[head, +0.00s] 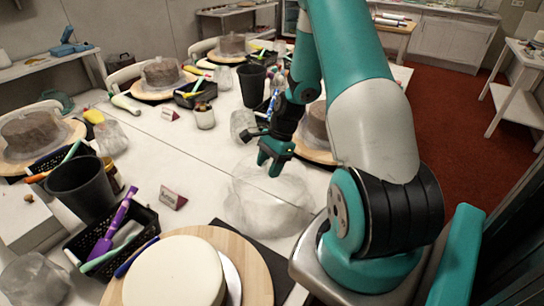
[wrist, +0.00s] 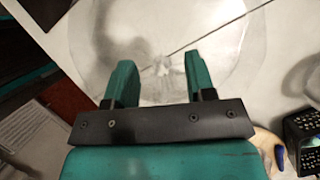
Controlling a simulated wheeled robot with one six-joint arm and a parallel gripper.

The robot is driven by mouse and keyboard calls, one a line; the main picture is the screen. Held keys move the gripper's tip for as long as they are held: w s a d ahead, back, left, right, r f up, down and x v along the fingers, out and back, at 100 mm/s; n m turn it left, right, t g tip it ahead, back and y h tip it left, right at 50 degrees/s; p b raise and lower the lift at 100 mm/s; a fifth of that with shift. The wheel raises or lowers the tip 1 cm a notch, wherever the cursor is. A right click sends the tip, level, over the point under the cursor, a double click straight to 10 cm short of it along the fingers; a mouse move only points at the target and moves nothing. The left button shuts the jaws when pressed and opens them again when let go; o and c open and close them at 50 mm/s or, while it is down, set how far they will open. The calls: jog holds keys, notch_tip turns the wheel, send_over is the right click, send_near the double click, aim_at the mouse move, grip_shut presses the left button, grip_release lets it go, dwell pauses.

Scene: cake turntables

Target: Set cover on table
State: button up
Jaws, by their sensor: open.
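A clear dome-shaped cover (head: 262,205) appears to rest on the white table (head: 150,145), near its right edge in the head view. My teal gripper (head: 272,166) is just above its top, fingers pointing down. In the wrist view the cover (wrist: 215,25) shows as a large see-through circle beyond the fingers. My gripper (wrist: 160,78) is open there, with the cover's middle blurred between its fingertips. I cannot tell whether the fingers touch it.
A white cake (head: 175,275) stands on a round wooden board (head: 255,275) at the front. A black basket of tools (head: 110,235) and a black cup (head: 80,188) are to the left. A small card (head: 172,198) lies between. Brown cakes and other clear covers stand farther back.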

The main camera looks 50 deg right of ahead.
jog(key=b+v, duration=0.1)
jog(key=v, duration=1)
jog(key=a+r+n, duration=0.4)
jog(key=a+n, duration=0.1)
jog(key=a, duration=0.3)
jog(key=s+a+r+n, duration=0.1)
jog(key=a+r+n, duration=0.25)
jog(key=a, duration=0.35)
jog(key=a+r+n, duration=0.3)
jog(key=a+n, duration=0.3)
jog(key=a, duration=0.2)
jog(key=s+a+r+n+g, duration=0.1)
jog(key=s+a+r+n, duration=0.2)
jog(key=s+a+n, duration=0.9)
jog(key=shift+s+a+r+n, duration=0.35)
jog(key=shift+s+n, duration=0.3)
jog(key=shift+s, duration=0.35)
